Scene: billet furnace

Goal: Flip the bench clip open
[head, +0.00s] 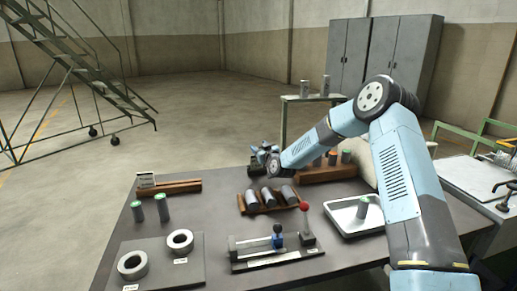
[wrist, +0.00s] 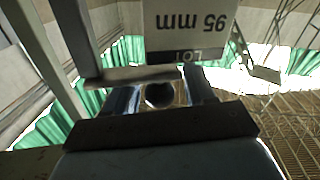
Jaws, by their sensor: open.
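On the bench's front part stands a small fixture (head: 277,258) with a pale bar lying along it and a blue piece at the bar's right end. A lever with a red ball knob (head: 304,206) stands upright at its right; I take this to be the bench clip, though no label I can read confirms it. My gripper (head: 262,160) is well above and behind it, over the bench's far side, apart from the lever. In the wrist view my gripper's fingers (wrist: 160,92) are spread, with a dark round shape showing between them. The lever is not recognisable there.
A wooden rack (head: 240,206) of dark cylinders lies behind the fixture. A white tray (head: 345,229) with a green-topped cylinder is to the right. A board (head: 190,268) with two rings is at left. A "95 mm" LOT card (wrist: 185,25) hangs close in the wrist view.

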